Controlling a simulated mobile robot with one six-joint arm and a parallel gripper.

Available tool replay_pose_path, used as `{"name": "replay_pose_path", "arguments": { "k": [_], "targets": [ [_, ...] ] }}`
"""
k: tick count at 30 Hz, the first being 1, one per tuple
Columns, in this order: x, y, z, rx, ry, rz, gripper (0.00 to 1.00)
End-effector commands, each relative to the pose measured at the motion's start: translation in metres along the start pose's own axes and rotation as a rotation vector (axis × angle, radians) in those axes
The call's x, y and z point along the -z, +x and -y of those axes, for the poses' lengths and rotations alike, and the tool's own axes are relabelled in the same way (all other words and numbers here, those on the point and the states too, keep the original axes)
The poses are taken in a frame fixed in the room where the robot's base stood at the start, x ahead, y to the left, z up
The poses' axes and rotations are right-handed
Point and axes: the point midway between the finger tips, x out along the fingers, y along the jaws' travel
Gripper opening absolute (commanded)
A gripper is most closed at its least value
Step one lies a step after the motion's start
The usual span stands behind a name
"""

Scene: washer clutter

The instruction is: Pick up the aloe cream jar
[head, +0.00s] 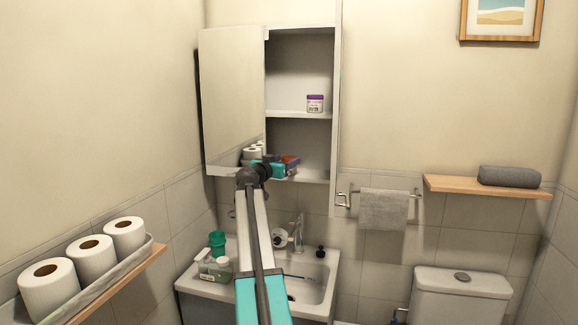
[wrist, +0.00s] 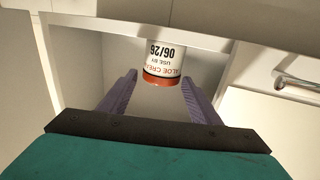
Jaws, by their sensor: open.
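The aloe cream jar (wrist: 163,62) shows in the wrist view, white with an orange-red band at its lower end. Its label reads "ALOE CREAM, USE BY 06/26" upside down. Its upper end meets a pale shelf edge. My gripper (wrist: 160,82) is open, with one finger on each side of the jar's lower end and gaps between; I cannot tell whether it touches. In the head view my gripper (head: 284,168) is at the cabinet's lower compartment and I cannot make out this jar clearly there.
A purple-lidded jar (head: 315,103) stands on the cabinet shelf above. The mirror door (head: 232,95) hangs open at left. A sink (head: 315,285) with bottles is below. A towel rail (wrist: 298,83) is to the right.

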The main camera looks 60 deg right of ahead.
Motion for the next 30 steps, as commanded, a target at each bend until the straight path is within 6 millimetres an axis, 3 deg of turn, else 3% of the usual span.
{"name": "replay_pose_path", "arguments": {
  "k": [10,28,30],
  "targets": [
    [0.003,0.035,-0.001,0.000,0.000,0.000,0.57],
    [0.002,0.036,-0.002,-0.001,0.001,0.000,0.57],
    [0.002,0.036,-0.002,-0.001,0.001,0.000,0.47]
  ]
}}
